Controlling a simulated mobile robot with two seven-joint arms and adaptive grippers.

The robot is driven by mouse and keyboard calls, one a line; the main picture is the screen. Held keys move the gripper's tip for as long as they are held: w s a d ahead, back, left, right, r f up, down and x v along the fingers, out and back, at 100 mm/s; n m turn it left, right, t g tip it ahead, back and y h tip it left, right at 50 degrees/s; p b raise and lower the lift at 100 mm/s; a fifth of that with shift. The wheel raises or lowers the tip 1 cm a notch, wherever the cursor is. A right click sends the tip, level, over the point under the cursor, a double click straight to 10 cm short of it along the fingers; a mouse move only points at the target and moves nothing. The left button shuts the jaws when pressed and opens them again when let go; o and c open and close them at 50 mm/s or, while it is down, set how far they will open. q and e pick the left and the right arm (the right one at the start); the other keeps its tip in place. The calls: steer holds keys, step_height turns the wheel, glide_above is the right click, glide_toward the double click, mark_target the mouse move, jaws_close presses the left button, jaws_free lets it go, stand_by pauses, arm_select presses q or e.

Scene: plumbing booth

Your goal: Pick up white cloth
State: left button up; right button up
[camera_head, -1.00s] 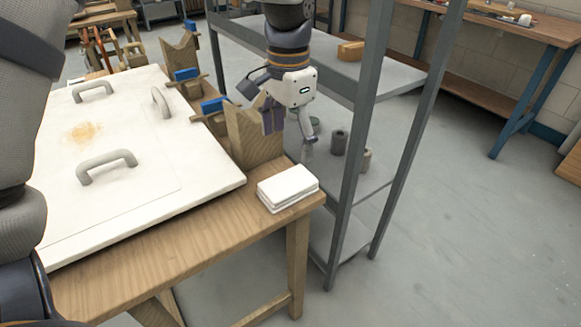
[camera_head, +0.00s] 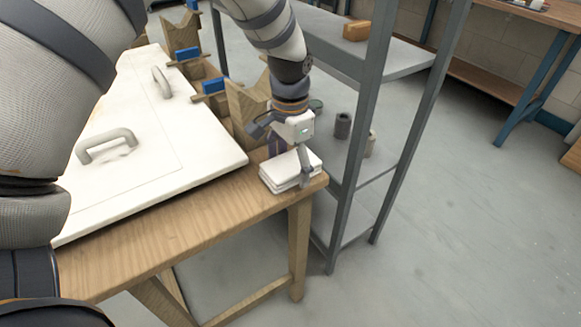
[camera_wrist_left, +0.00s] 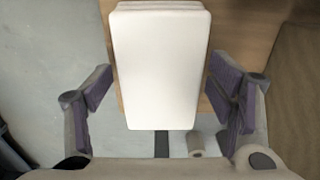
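The white cloth (camera_head: 284,176) is a folded, layered stack lying flat on the near right corner of the wooden table (camera_head: 150,247). My left gripper (camera_head: 291,157) is just over it, pointing down, with its fingers spread. In the left wrist view the cloth (camera_wrist_left: 158,70) fills the space between the two purple-padded fingers, with a gap visible on each side, so the gripper is open and not pressing on it. Whether the fingertips reach down beside the cloth's sides cannot be told. My right gripper is not in view.
A white panel with grey handles (camera_head: 150,175) covers most of the table. Open floor lies beyond.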

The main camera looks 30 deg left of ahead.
mark_target(290, 162)
arm_select(q)
steer(key=c, duration=0.8)
step_height(290, 162, up, 10)
steer(key=shift+r+p, duration=0.1)
steer(key=shift+p, duration=0.35)
steer(key=o, duration=0.3)
steer(key=shift+c, duration=1)
